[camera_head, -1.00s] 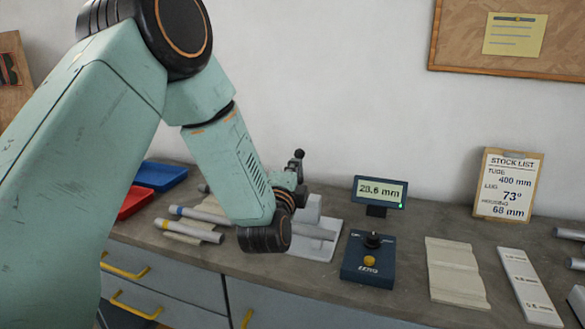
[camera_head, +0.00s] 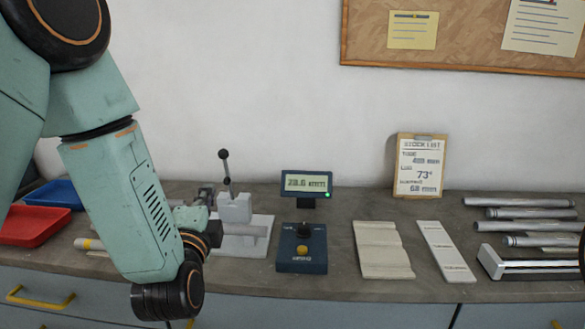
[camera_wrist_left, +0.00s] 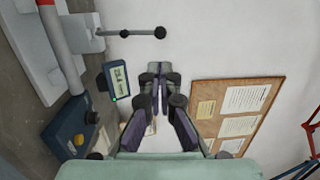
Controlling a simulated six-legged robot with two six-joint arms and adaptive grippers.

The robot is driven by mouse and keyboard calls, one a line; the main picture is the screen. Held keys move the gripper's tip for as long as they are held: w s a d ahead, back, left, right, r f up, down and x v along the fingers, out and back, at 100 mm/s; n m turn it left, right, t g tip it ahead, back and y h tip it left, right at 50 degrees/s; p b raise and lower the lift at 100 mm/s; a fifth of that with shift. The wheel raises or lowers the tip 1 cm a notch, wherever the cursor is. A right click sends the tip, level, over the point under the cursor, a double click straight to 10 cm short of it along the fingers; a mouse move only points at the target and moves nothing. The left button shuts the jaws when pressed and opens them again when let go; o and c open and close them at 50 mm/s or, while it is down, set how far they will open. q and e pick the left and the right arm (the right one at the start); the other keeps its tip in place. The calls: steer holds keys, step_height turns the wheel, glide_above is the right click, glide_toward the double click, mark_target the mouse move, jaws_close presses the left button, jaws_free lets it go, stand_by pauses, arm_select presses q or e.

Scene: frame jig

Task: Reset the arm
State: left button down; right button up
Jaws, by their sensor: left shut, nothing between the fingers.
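My left arm comes in from the left in the head view, its wrist low at the bench front. My left gripper (camera_head: 204,196) is small and partly hidden behind the wrist, beside the grey clamp fixture (camera_head: 236,210) with its upright black-knobbed lever. In the left wrist view the gripper (camera_wrist_left: 160,72) shows clearly, its fingers together with nothing between them. It points toward the wall and is apart from the fixture. My right gripper does not show.
A blue control box (camera_head: 302,248) and a display (camera_head: 306,185) reading about 28.6 mm stand right of the fixture. Further right are a ribbed pad (camera_head: 382,250), a pale strip (camera_head: 446,250) and several tubes (camera_head: 530,213). Red (camera_head: 32,225) and blue (camera_head: 54,194) trays sit left.

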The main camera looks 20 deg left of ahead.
arm_select(q)
steer(key=s+d+f+n+g+h+b, duration=0.1)
steer(key=s+d+f+n+g+h, duration=0.2)
steer(key=f, duration=0.6)
steer(key=s+d+f+n+g+h+b, duration=0.1)
steer(key=s+f+n+g, duration=0.2)
steer(key=f+n, duration=0.35)
steer(key=s+d+f+n+g+h+b, duration=0.1)
steer(key=s+d+f+n+g, duration=0.2)
steer(key=f, duration=0.7)
steer(key=s+d+f+n+g+b, duration=0.1)
steer(key=s+f+g, duration=0.3)
steer(key=s+f, duration=0.6)
steer(key=s+d+f+n+g+h+b, duration=0.1)
steer(key=s+f+g+b, duration=0.3)
steer(key=s+f, duration=0.5)
steer(key=s, duration=0.5)
steer(key=shift+d+f+g, duration=0.15)
steer(key=shift+f+g, duration=0.25)
steer(key=shift+s, duration=0.1)
